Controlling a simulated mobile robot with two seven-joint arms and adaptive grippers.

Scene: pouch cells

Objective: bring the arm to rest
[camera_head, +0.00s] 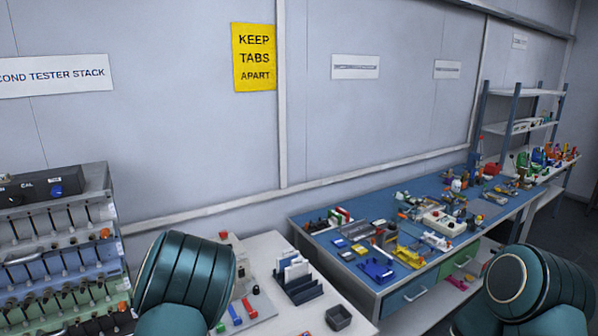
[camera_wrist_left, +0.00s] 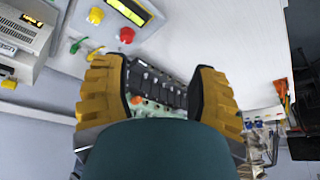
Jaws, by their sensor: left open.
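In the head view a rounded teal link of my left arm (camera_head: 188,272) rises at lower left, in front of the white bench. A similar teal link of my right arm (camera_head: 535,285) shows at the lower right edge. Neither gripper shows in the head view. In the left wrist view my left gripper (camera_wrist_left: 162,75) has its two yellow-and-black fingers spread apart. A dark slotted unit with a green board lies beyond the gap; I see nothing clearly gripped. A teal rounded part of my arm covers the bottom middle of that view. My right gripper is out of view.
A tester rack (camera_head: 58,250) with rows of clips stands at left. The white bench (camera_head: 265,248) holds a dark slotted holder (camera_head: 298,284) and a small grey bin (camera_head: 338,317). A cluttered blue bench (camera_head: 352,217) stands further right. In the wrist view a panel has a red button (camera_wrist_left: 127,35).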

